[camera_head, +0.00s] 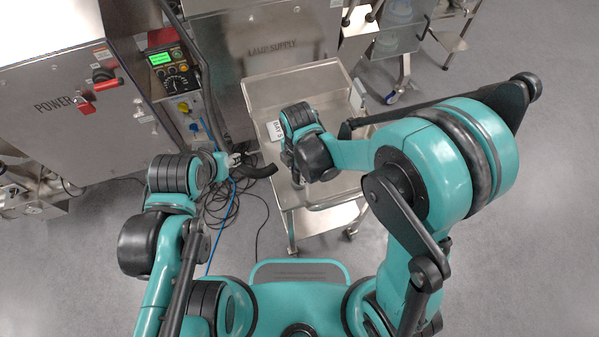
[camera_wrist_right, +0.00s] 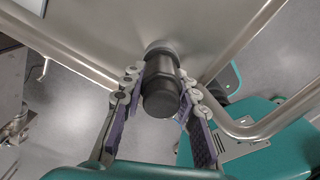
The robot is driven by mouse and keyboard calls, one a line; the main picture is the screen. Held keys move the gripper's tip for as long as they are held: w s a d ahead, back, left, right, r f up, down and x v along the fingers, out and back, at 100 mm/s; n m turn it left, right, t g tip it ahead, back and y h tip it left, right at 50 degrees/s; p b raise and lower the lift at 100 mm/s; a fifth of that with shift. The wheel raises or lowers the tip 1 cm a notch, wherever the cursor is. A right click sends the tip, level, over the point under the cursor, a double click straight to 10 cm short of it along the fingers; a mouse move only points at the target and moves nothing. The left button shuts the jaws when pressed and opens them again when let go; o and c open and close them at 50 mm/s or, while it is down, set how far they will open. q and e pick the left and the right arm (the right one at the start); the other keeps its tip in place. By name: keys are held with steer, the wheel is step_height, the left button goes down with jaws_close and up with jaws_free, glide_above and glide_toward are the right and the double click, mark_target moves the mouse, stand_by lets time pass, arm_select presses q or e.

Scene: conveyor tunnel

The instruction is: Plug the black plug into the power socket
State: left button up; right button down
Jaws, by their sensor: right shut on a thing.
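A black cylindrical piece with a hex-like collar, which looks like the black plug (camera_wrist_right: 162,92), sits between the fingers of my right gripper (camera_wrist_right: 163,84) in the right wrist view. The gripper is shut on it, over the cart. In the head view my right gripper (camera_head: 291,160) is partly hidden by its own wrist. My left gripper (camera_head: 236,160) hangs left of the cart, beside a short black curved piece (camera_head: 260,171); its jaws are too small to read. The socket panel (camera_head: 187,112) stands beside the POWER cabinet; which outlet is the power socket is unclear.
The steel cart (camera_head: 300,83) has a raised rim and a front handle (camera_head: 335,202). Loose black cables (camera_head: 222,203) and a blue cable lie on the floor left of it. The POWER cabinet (camera_head: 75,110) stands at left.

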steer(key=shift+r, duration=0.15)
steer(key=shift+r+p, duration=1.05)
steer(key=shift+r, duration=0.35)
steer(key=shift+r+p, duration=0.85)
steer(key=shift+r, duration=0.25)
steer(key=shift+f, duration=0.1)
